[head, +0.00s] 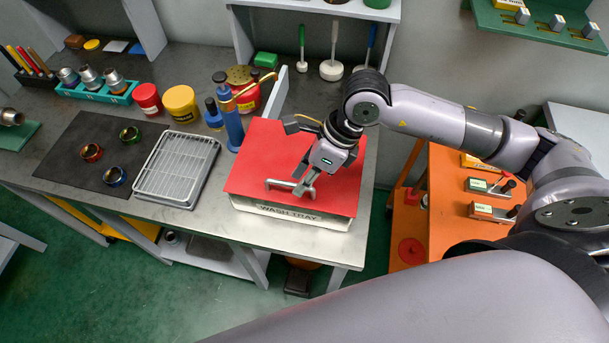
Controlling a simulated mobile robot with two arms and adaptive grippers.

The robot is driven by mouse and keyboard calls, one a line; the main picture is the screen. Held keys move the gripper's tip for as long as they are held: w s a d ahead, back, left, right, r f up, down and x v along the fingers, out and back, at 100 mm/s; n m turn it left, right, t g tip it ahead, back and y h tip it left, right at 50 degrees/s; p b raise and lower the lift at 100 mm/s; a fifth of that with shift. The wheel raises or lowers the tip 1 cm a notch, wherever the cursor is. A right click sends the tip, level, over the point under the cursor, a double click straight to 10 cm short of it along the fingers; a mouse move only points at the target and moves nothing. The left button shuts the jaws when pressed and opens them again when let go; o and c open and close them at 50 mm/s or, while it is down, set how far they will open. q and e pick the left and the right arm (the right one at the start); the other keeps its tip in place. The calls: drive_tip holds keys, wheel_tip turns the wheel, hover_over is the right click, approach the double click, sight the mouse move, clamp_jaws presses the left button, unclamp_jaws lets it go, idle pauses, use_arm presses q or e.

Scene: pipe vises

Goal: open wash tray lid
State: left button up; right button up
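The wash tray (291,215) is a white box with a "WASH TRAY" label on its front, near the right end of the metal bench. Its flat red lid (258,155) lies over the top, closed. A grey bar handle (279,183) is on the lid's front part. My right gripper (304,186) points down over the lid, its fingertips at the right end of the handle. The fingers overlap the handle in the picture, and I cannot tell whether they grip it. My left gripper is not in view.
A blue bottle (231,120) and a red-and-yellow can (243,94) stand close behind and left of the tray. A wire rack (176,166) is to its left. A grey upright panel (279,92) rises behind. An orange cart (440,200) stands right of the bench.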

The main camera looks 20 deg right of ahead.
clamp_jaws()
drive_tip(key=shift+w, duration=0.1)
idle(0.5)
